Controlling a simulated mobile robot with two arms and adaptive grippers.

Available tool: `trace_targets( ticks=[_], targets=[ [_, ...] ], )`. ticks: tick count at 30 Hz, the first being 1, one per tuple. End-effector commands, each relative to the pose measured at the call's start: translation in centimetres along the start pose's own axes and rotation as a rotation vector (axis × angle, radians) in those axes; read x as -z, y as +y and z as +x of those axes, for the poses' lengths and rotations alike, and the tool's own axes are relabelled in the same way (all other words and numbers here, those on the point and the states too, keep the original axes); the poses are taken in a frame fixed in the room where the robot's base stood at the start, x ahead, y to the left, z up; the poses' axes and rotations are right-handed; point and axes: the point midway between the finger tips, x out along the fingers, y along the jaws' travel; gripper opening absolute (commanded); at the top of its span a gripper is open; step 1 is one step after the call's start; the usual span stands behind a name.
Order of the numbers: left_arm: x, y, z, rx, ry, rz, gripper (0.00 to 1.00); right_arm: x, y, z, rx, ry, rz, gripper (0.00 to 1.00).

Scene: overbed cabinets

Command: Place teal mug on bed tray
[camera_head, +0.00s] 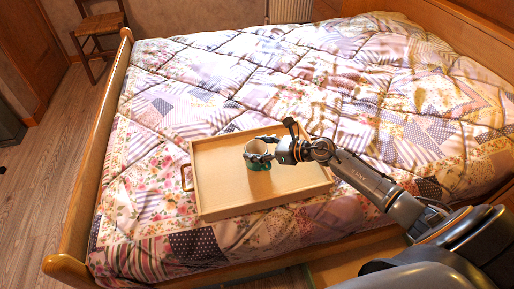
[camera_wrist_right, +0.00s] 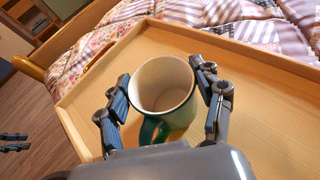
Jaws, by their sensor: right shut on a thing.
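The teal mug (camera_head: 260,165), with a pale inside, is over the wooden bed tray (camera_head: 220,202) in the head view. My right gripper (camera_head: 262,148) is shut on the mug. In the right wrist view, its fingers (camera_wrist_right: 163,92) are on both sides of the mug (camera_wrist_right: 165,88), which is upright or nearly so, its handle toward the wrist. I cannot tell whether the mug's base touches the tray floor. The tray lies on the bed. Dark fingers at the left edge of the wrist view (camera_wrist_right: 14,142) appear to be my left gripper; their opening is unclear.
The bed has a patchwork quilt (camera_head: 190,85) and a wooden footboard (camera_head: 100,150) on the left. A wooden chair (camera_head: 100,35) stands at the back left. The tray floor around the mug is bare.

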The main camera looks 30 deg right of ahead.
Motion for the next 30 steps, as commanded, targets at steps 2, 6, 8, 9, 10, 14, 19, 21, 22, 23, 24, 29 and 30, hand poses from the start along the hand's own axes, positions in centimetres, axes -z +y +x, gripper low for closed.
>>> trace_targets(
  ticks=[2,6,8,9,10,14,19,21,22,23,24,29,30],
  targets=[
    [0.1,0.0,-0.3,0.0,0.001,0.0,0.33,0.0,0.0,0.0,0.0,0.0,0.0,0.73],
    [0.1,0.0,-0.3,0.0,0.002,0.0,0.33,0.0,0.0,0.0,0.0,0.0,0.0,0.89],
    [0.1,0.0,-0.3,0.0,0.001,0.0,0.33,0.0,0.0,0.0,0.0,0.0,0.0,0.89],
    [0.1,0.0,-0.3,0.0,0.001,0.0,0.33,0.0,0.0,0.0,0.0,0.0,0.0,0.89],
    [0.1,0.0,-0.3,0.0,0.001,0.0,0.33,0.0,0.0,0.0,0.0,0.0,0.0,0.89],
    [0.0,0.0,-0.2,0.0,0.001,-0.001,0.33,0.0,0.0,0.0,0.0,0.0,0.0,0.89],
    [0.1,-0.1,-0.1,0.001,0.006,-0.001,0.33,-0.3,0.0,-0.1,0.0,0.0,0.0,0.89],
    [-0.4,-0.1,1.0,0.002,-0.008,0.0,0.33,-0.2,-0.1,-1.0,0.002,0.003,-0.001,0.89],
    [-0.5,-0.1,1.1,0.002,-0.009,0.0,0.33,-0.1,-0.1,-1.6,0.001,0.004,0.0,0.89],
    [-0.4,-0.1,1.1,0.002,-0.007,0.0,0.33,-0.1,-0.1,-2.2,0.001,0.004,-0.001,0.89],
    [-0.4,-0.1,1.2,0.002,-0.005,0.001,0.33,-0.1,0.0,-3.1,0.001,0.005,-0.001,0.89],
    [-0.6,-0.1,1.7,0.001,-0.009,0.002,0.33,-0.1,0.1,-6.4,-0.001,0.005,-0.001,0.89],
    [-0.6,0.0,1.8,0.001,-0.007,0.002,0.33,0.0,0.0,-7.1,0.001,0.005,0.0,0.89]
  ],
)
